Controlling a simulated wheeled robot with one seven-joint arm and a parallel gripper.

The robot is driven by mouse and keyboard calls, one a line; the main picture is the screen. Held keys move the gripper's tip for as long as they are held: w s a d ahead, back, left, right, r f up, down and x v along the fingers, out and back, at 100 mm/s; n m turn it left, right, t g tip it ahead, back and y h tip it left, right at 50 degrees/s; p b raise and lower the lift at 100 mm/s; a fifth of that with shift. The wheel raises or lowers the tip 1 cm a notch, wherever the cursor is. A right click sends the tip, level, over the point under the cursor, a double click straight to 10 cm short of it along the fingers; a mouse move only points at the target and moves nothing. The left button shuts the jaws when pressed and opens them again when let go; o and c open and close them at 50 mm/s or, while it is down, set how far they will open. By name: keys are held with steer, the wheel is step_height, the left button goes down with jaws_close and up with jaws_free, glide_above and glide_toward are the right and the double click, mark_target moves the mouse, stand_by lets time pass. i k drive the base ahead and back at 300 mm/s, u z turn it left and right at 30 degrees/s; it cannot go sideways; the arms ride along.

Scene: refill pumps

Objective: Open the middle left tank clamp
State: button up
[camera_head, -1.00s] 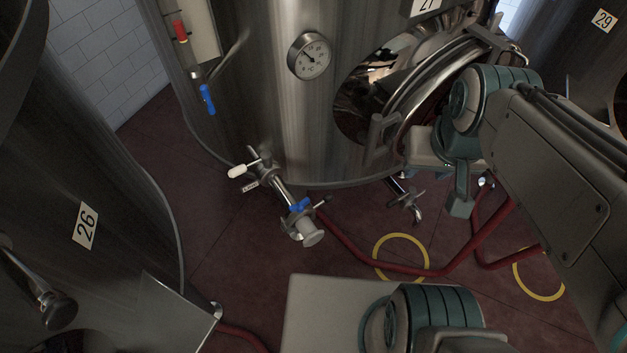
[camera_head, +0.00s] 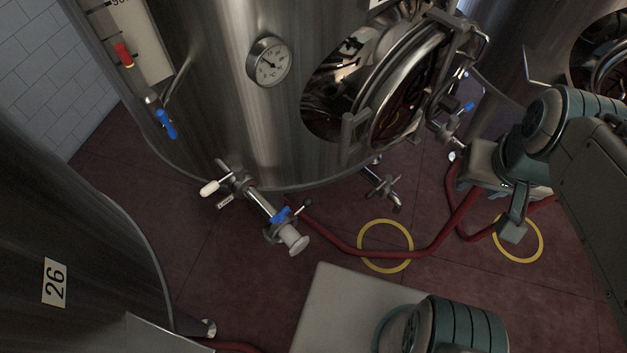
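The middle steel tank (camera_head: 215,80) has an outlet valve low on its front left. A clamp (camera_head: 277,230) sits around this outlet near its end, with a blue handle (camera_head: 282,214) and a small dark knob beside it. A pale round cap (camera_head: 293,240) closes the end of the outlet. I cannot tell from here whether the clamp is fastened. My gripper (camera_head: 512,226) is at the right, well apart from the clamp, over the floor and red hose. It is small and dark, and its finger opening does not show.
Tank 26 (camera_head: 110,240) stands at the left. An open round hatch (camera_head: 400,95) and a second small valve (camera_head: 382,186) are right of the outlet. A red hose (camera_head: 420,252) and yellow floor rings (camera_head: 386,270) lie on the clear red floor.

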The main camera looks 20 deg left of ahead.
mark_target(308, 201)
steer(key=k, duration=0.5)
steer(key=u, duration=0.7)
steer(key=i, duration=0.5)
